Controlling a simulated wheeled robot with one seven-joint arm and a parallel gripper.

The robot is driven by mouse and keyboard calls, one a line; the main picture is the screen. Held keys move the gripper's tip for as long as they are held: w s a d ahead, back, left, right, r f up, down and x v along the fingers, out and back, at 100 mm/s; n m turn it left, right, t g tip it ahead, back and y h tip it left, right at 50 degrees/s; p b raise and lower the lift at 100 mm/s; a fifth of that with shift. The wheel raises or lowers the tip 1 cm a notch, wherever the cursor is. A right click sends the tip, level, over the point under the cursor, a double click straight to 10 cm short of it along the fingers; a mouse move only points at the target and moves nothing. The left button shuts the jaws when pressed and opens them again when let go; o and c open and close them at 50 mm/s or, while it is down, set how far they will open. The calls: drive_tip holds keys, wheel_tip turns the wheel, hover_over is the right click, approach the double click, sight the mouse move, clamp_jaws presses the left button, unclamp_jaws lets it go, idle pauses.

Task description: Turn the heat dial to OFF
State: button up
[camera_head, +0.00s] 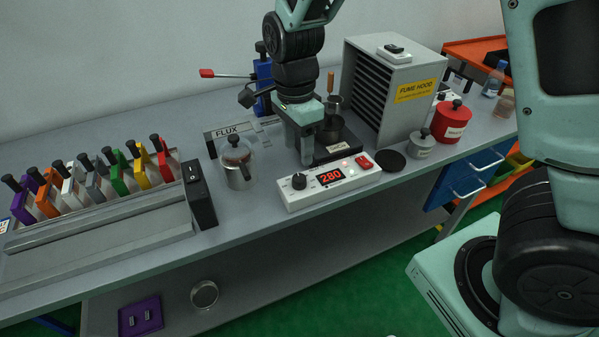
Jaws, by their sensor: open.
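The heat dial (299,181) is a round black knob on the left part of a white control box (344,193). The box's red display (330,176) reads 280, and a red switch (364,162) is at its right end. A small red light glows above the display. My gripper (299,152) points down just behind the box, above and behind the dial and apart from it. It is open, with nothing seen between its fingers. The dial's pointer is too small to read.
Behind the box, a dark pot (333,130) stands on a black heater (345,148), partly hidden by my gripper. A metal flux pot (237,164) is to the left. The grey fume hood (402,95), a grey canister (421,143) and a red canister (452,122) are to the right.

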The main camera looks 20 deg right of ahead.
sight(299, 177)
drive_tip(key=f, duration=0.8)
drive_tip(key=shift+s, duration=0.25)
drive_tip(key=c, duration=1)
